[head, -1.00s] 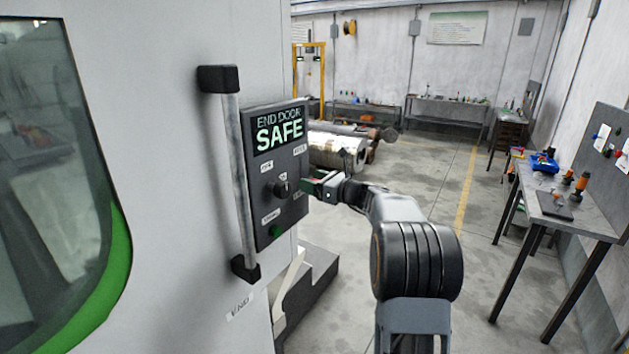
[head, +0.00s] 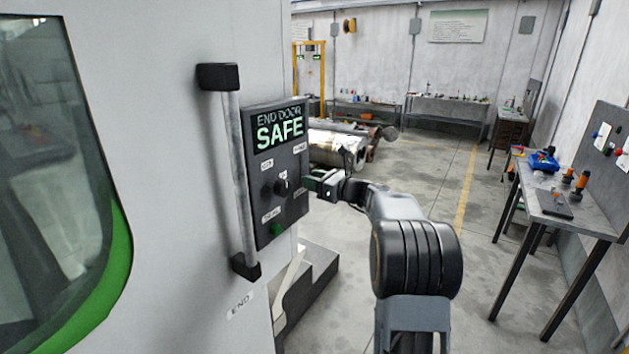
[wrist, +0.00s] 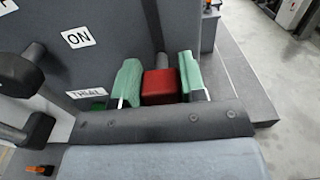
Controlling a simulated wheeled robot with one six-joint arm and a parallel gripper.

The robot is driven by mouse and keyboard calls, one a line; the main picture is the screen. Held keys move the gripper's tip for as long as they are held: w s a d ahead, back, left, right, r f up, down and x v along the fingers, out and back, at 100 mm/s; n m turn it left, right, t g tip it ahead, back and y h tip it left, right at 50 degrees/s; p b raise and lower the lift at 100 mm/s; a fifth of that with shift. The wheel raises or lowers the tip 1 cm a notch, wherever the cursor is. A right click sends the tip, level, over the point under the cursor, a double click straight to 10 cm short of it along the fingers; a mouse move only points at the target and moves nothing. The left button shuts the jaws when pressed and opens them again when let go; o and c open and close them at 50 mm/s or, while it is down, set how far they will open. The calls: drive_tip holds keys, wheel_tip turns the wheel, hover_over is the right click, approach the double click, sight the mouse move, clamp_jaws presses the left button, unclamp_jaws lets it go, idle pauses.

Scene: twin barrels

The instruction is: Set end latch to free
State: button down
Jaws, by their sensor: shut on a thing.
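A dark control panel (head: 277,165) with a lit "END DOOR SAFE" display (head: 280,131) is on the pale machine wall. A black knob (head: 283,187) is on its face. My gripper (head: 320,187) is at the panel's right edge. In the wrist view, the green fingers of my gripper (wrist: 160,78) are on either side of a red block (wrist: 161,87) on a grey stem, and are shut on it. I take this red block to be the end latch's handle, but no readable label confirms it. In the head view the block is hidden, so its setting cannot be told.
A vertical grab handle (head: 236,170) stands left of the panel. A green button (head: 277,229) is low on the panel. A grey ledge (head: 312,287) juts out below. A workbench (head: 570,218) stands at the right, with open floor between.

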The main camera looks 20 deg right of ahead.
sight(301, 155)
wheel_tip(301, 155, up, 7)
drive_tip(key=p, duration=0.4)
drive_tip(key=shift+f, duration=0.1)
drive_tip(key=c, duration=0.7)
unclamp_jaws()
drive_tip(key=shift+f, duration=0.1)
drive_tip(key=shift+s+d+f, duration=0.15)
drive_tip(key=shift+s+d, duration=0.15)
drive_tip(key=shift+s, duration=0.05)
drive_tip(key=b+v, duration=0.4)
drive_tip(key=v, duration=0.9)
drive_tip(key=shift+a, duration=0.1)
